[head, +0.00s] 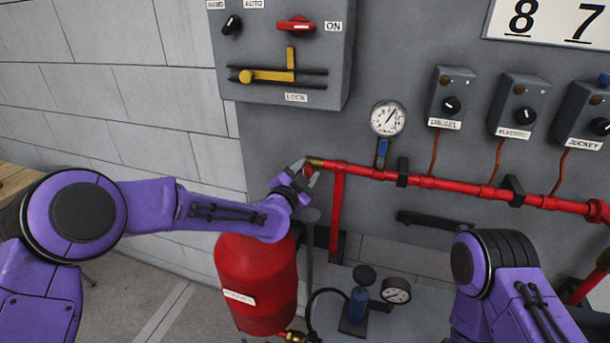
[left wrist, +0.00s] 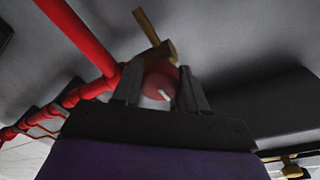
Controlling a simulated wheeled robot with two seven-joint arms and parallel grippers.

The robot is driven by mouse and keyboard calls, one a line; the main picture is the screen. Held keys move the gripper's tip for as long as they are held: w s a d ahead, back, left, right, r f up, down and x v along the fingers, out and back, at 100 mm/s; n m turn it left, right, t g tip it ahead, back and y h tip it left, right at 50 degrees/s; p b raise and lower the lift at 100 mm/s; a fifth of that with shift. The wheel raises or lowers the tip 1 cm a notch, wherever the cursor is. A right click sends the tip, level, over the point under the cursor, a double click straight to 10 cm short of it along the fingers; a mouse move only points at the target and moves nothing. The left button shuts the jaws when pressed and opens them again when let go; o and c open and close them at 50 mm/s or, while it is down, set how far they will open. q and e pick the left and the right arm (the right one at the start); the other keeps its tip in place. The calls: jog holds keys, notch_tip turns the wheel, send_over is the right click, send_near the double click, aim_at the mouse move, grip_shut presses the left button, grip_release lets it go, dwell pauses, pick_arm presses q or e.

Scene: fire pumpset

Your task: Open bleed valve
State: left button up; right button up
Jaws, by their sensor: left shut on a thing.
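The bleed valve is a brass fitting (head: 314,161) at the left end of the red pipe, with a round red knob. In the left wrist view, its brass body (left wrist: 155,38) shows beyond the fingers, and the red knob (left wrist: 160,78) with a small white mark sits between them. My left gripper (head: 303,172) is at the pipe's left end, shut on the red knob; it also shows in the left wrist view (left wrist: 160,92). The gripper hides most of the knob in the head view. My right arm is at the lower right, and its gripper is out of view.
The red pipe (head: 440,184) runs right along the grey panel, with a pressure gauge (head: 387,118) above it. A red tank (head: 257,282) stands below my left forearm. A control box (head: 280,50) hangs above. A small gauge (head: 396,290) is low down.

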pick_arm(q)
jog(key=shift+f+n+b, duration=0.2)
jog(key=shift+n+b, duration=0.85)
jog(key=shift+n, duration=0.05)
jog(key=n+b, duration=0.2)
jog(key=n, duration=0.1)
jog(key=shift+n+t+b, duration=0.3)
jog(key=shift+n+t, duration=0.1)
jog(key=n+b, duration=0.2)
jog(key=n, duration=0.1)
jog(key=shift+n, duration=0.4)
jog(key=n+b, duration=0.2)
jog(key=n, duration=0.2)
jog(key=shift+a+t+y, duration=0.1)
jog(key=shift+t+y, duration=0.3)
jog(key=n+b, duration=0.2)
jog(key=n, duration=0.3)
jog(key=shift+y, duration=0.3)
jog(key=n+b, duration=0.1)
jog(key=n, duration=0.3)
jog(key=shift+y, duration=0.4)
jog(key=n+b, duration=0.2)
jog(key=n, duration=0.3)
jog(key=shift+y, duration=0.3)
jog(key=shift+n+b, duration=0.8)
jog(key=shift+n, duration=1.3)
